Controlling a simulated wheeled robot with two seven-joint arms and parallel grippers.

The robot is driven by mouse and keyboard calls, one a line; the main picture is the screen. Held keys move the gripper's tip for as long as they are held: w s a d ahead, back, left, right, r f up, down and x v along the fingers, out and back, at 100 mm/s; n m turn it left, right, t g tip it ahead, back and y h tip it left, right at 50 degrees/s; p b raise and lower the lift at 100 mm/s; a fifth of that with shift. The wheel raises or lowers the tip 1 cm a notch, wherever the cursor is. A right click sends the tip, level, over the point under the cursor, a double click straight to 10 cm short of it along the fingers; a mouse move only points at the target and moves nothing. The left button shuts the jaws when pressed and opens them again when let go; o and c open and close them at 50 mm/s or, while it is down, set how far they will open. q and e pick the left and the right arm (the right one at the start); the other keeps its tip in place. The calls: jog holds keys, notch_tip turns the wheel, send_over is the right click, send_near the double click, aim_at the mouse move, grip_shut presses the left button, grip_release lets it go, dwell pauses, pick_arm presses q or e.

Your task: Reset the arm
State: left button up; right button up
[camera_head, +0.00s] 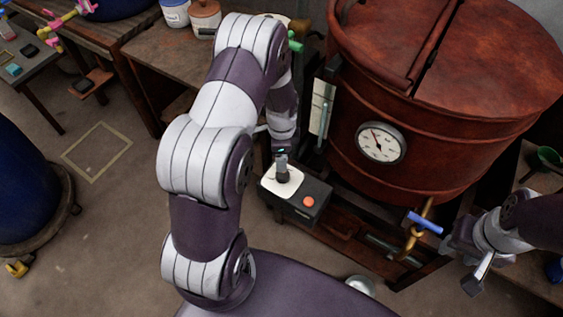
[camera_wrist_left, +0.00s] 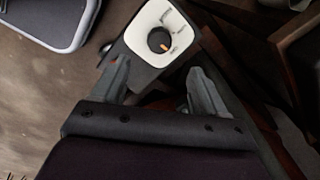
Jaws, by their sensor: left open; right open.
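My left arm arches over the floor in the head view, and its gripper (camera_head: 281,154) points down at the control box (camera_head: 312,187). In the left wrist view the left gripper (camera_wrist_left: 157,76) is open with nothing between its fingers. A white plate (camera_wrist_left: 143,27) with a round dark knob (camera_wrist_left: 159,40) lies just beyond its fingertips; the knob has an orange mark. Whether a finger touches the box I cannot tell. My right gripper (camera_head: 463,267) is open and empty at the right, near the blue-handled valve (camera_head: 425,222).
A large red-brown vat (camera_head: 440,120) with a round gauge (camera_head: 381,143) stands behind the box. A blue vat (camera_head: 25,190) is at the left. A workbench (camera_head: 165,55) holds tubs. A metal bowl (camera_head: 360,286) is low in the middle. Floor at the left is open around a marked square (camera_head: 97,152).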

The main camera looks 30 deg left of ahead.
pick_arm(q)
jog(key=shift+r, duration=0.8)
jog(key=s+d+r+n+p, duration=0.2)
jog(key=s+r+n, duration=0.2)
jog(key=r, duration=0.3)
jog(key=s+d+r+n+p, duration=0.2)
jog(key=s+d+r+n, duration=0.1)
jog(key=r, duration=0.4)
jog(key=s+d+r+n+t+p, duration=0.1)
jog(key=s+d+r+n+p, duration=0.2)
jog(key=s+r+n, duration=0.2)
notch_tip(320, 180, up, 3)
jog(key=shift+s+f, duration=0.1)
jog(key=shift+s, duration=0.45)
jog(key=shift+s+d, duration=0.1)
jog(key=shift+s, duration=0.05)
